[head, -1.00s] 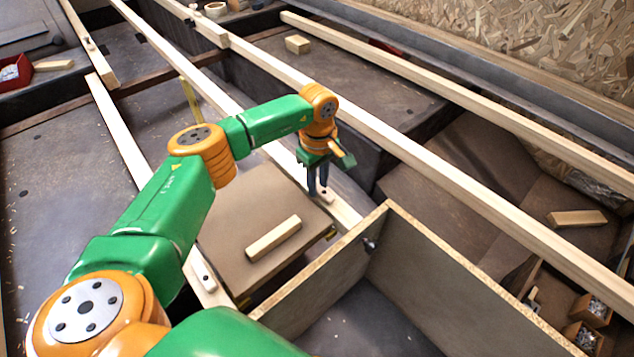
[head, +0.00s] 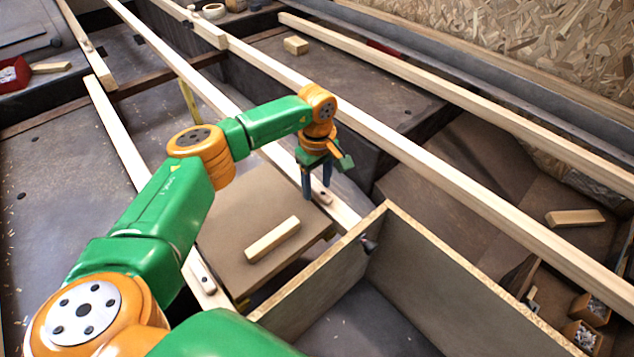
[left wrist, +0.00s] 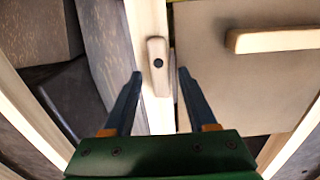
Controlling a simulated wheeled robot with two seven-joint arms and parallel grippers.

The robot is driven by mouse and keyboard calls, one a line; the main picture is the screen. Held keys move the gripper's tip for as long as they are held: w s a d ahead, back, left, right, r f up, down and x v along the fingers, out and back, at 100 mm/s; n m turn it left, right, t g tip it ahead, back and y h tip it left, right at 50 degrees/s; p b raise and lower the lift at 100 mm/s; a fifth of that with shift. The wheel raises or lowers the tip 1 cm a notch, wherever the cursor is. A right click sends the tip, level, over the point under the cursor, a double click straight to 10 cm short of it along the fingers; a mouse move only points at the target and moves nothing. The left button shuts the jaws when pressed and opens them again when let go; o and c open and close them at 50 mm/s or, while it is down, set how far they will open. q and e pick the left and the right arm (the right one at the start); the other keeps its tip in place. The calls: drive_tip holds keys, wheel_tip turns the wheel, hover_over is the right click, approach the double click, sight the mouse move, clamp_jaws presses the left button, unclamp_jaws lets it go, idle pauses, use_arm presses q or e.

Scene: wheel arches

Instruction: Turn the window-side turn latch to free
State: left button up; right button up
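A small wooden turn latch (head: 323,194) with a dark pivot screw sits on a pale rail; it also shows in the left wrist view (left wrist: 157,52), lying lengthwise along the rail beside the edge of a brown panel (head: 228,222). My left gripper (head: 317,193) is over this latch. In the left wrist view its fingers (left wrist: 160,74) are spread, one on each side of the latch, with gaps. A second turn latch (head: 201,271) is on the rail at the panel's near-left side. No window shows, and my right gripper is out of view.
A wooden block (head: 272,239) lies on the panel. An open-topped box with thin board walls (head: 318,272) and a dark knob (head: 368,244) stands just right of the panel. Long pale rails (head: 440,175) cross the scene. A red bin (head: 14,74) is at far left.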

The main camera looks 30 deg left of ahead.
sight(317, 187)
use_arm(q)
drive_tip(key=shift+r, duration=0.15)
wheel_tip(317, 187, up, 6)
drive_tip(key=shift+r+p, duration=0.25)
drive_tip(key=shift+p, duration=0.95)
drive_tip(key=shift+r, duration=0.15)
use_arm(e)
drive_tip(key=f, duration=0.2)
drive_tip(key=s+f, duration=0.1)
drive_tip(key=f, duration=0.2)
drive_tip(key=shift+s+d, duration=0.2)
